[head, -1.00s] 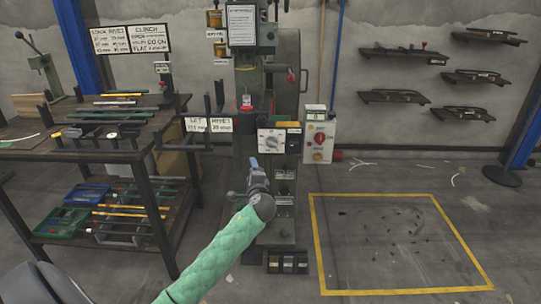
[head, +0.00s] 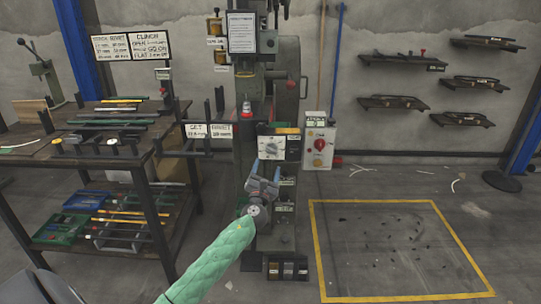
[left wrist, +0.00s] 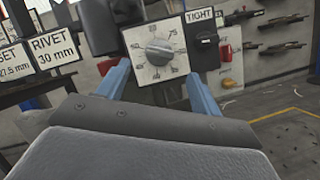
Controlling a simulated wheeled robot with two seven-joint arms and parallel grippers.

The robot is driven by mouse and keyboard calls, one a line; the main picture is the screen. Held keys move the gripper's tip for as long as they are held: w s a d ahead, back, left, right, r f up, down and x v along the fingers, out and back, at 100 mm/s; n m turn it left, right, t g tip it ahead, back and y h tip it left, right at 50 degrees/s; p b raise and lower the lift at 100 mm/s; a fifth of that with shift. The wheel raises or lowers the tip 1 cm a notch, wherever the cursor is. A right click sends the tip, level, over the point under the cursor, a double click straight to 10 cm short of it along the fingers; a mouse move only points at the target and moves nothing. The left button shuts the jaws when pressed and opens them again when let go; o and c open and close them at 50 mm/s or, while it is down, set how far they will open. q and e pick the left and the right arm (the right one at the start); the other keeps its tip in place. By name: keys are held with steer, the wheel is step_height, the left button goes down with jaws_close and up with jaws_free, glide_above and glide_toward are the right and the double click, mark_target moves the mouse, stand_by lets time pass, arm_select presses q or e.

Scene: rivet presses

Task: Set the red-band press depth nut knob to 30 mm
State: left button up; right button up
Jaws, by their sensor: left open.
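The press (head: 262,90) stands at the centre of the head view. Its depth knob is a grey round knob (head: 271,147) on a white dial plate with numbers around it. In the left wrist view the knob (left wrist: 158,51) sits straight ahead, with its pointer mark too small to read surely. My left gripper (head: 264,176) is open and empty just below and in front of the dial. Its two blue fingers (left wrist: 158,88) spread to either side of the knob's lower part in the wrist view, apart from it. My right gripper is not in view.
A "TIGHT" lever block (left wrist: 205,42) is right of the dial. A control box with a red switch (head: 320,141) stands beside the press. A "RIVET 30 mm" sign (left wrist: 53,53) is at left. A workbench (head: 40,150) with strips stands left; the yellow-marked floor (head: 380,290) is clear of machines.

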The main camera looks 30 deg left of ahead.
mark_target(271, 153)
arm_select(q)
steer(key=shift+x, duration=3.65)
steer(key=shift+c, duration=0.3)
steer(key=c, duration=0.9)
